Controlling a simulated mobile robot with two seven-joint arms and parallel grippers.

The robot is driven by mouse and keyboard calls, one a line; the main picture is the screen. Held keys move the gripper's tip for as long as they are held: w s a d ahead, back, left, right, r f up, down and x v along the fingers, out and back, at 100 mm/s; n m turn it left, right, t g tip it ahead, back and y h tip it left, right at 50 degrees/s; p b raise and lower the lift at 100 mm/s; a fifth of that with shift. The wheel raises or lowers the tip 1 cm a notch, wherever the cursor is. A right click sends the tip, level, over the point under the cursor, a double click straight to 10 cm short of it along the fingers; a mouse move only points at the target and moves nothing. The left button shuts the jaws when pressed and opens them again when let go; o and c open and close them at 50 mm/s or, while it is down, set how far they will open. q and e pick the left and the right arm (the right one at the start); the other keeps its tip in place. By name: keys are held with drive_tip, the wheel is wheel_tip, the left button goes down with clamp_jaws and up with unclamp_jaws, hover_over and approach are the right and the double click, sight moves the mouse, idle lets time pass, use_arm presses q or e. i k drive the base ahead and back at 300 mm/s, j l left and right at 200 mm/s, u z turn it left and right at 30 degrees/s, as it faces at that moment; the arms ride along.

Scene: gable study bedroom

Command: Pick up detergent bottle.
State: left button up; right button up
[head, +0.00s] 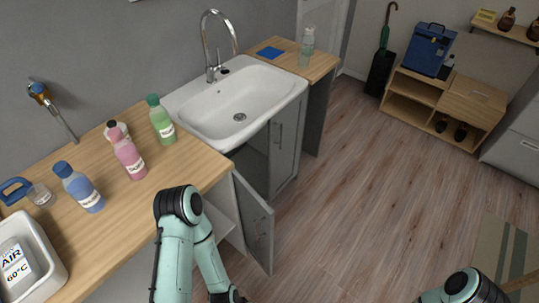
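A clear pump bottle (306,49) stands right of the sink. My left arm bends beside the counter's front edge, its far end dropping out at the bottom of the head view. My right arm shows only at the bottom right corner. Neither gripper's fingers are visible.
A white sink (235,108) with a tall tap lies beyond the bottles. A cabinet door (255,222) below hangs open into the floor space. A white tub (45,277) stands at the counter's near left.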

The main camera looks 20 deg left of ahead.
sight(76, 184)
drive_tip(key=u, duration=2.5)
drive_tip(key=k+l, duration=0.05)
